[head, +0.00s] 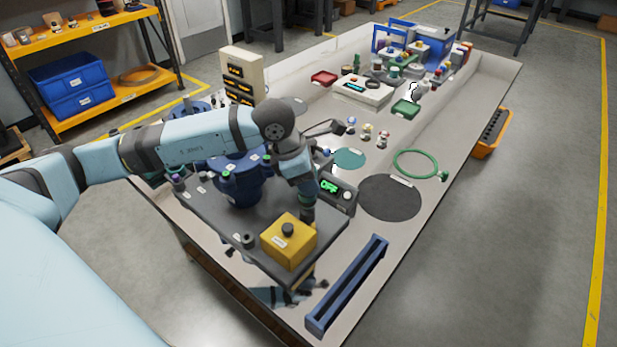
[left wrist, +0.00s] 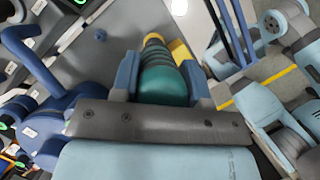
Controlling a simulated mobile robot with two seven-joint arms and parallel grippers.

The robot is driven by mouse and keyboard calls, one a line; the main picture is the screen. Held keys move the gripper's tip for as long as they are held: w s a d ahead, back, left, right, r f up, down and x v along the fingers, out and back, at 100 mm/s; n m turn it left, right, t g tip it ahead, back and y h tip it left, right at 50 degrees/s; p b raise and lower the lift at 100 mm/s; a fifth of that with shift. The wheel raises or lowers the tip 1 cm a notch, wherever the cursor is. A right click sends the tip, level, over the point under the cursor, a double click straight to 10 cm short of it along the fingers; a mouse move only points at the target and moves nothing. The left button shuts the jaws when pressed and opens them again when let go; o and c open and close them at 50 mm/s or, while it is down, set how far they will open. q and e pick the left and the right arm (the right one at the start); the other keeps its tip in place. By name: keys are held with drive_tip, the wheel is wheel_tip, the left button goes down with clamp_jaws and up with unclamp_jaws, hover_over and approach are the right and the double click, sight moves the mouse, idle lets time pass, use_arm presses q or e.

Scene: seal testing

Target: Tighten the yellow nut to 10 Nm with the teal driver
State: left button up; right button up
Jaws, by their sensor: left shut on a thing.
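In the left wrist view my left gripper (left wrist: 161,82) is shut on the ribbed teal driver (left wrist: 165,84), one finger on each side of it. A small yellow piece (left wrist: 153,38) shows just past the driver's far end; I cannot tell whether it is the yellow nut or whether they touch. In the head view my left arm reaches over the dark fixture plate (head: 216,215), with its wrist pointing down behind the yellow box (head: 290,242). The gripper tips and the driver are hard to make out there.
A blue flanged body (head: 240,190) stands on the plate, close to my left wrist. A blue trough (head: 346,284) lies at the front right. A dark round mat (head: 390,198) is bare.

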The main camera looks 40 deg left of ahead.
use_arm(q)
drive_tip(key=shift+f+b, duration=0.4)
drive_tip(key=shift+f, duration=0.05)
drive_tip(key=shift+f+b, duration=0.3)
drive_tip(key=shift+f, duration=0.05)
idle(0.5)
drive_tip(key=shift+f+b, duration=0.15)
drive_tip(key=shift+b, duration=0.2)
idle(1.0)
drive_tip(key=shift+r, duration=0.2)
drive_tip(key=shift+r+p, duration=0.9)
drive_tip(key=shift+r, duration=0.7)
drive_tip(key=shift+r+p, duration=0.35)
drive_tip(key=shift+r, duration=0.4)
